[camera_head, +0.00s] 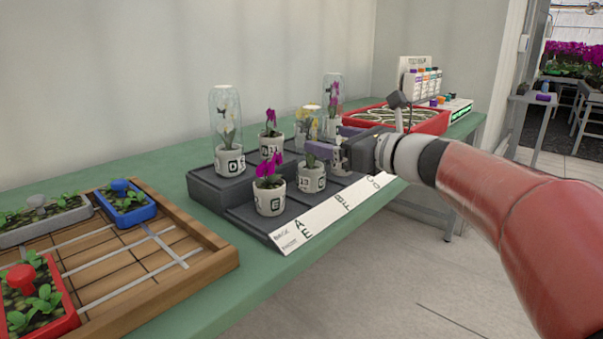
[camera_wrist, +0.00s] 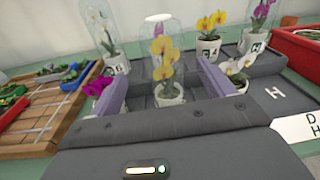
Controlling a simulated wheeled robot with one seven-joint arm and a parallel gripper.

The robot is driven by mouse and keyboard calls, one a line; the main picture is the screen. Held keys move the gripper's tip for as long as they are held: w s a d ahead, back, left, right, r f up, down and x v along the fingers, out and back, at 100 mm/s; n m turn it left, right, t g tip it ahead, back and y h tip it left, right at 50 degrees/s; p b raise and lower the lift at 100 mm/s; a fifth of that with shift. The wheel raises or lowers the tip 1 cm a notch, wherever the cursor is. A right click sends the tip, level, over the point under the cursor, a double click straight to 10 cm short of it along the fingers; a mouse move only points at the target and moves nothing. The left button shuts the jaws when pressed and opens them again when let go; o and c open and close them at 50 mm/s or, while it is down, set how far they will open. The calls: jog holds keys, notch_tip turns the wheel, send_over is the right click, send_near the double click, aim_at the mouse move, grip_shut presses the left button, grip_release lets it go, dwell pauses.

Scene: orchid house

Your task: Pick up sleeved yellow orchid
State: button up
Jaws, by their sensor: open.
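The sleeved yellow orchid (camera_wrist: 166,72) stands upright in a white pot (camera_wrist: 169,94) with a clear sleeve around its flowers. In the wrist view it appears between my two purple fingers, with a gap on each side. How deep it sits between them I cannot tell. In the head view the sleeved yellow orchid (camera_head: 308,122) is in the back row, its lower part partly hidden. My gripper (camera_head: 328,152) is open and empty at the right side of the stepped dark stand. It also shows in the wrist view (camera_wrist: 161,66).
A bare yellow orchid (camera_wrist: 211,28), a sleeved white orchid (camera_head: 228,130), a white orchid (camera_wrist: 238,72) and magenta orchids (camera_head: 269,180) crowd the dark stand (camera_head: 238,192). A wooden tray (camera_head: 205,257) is at left; a red tray (camera_head: 436,125) is behind at right.

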aim_at(306, 127)
jog(key=shift+w+a+r+m, duration=0.1)
jog(key=shift+w+r+m, duration=0.3)
jog(key=shift+w+m, duration=0.1)
jog(key=shift+w+a+r, duration=0.1)
jog(key=shift+w+a, duration=0.1)
jog(key=shift+w, duration=0.05)
jog(key=p+x, duration=0.1)
jog(key=x, duration=0.6)
jog(key=shift+c, duration=0.4)
jog(key=c, duration=1.4)
jog(key=shift+r, duration=0.15)
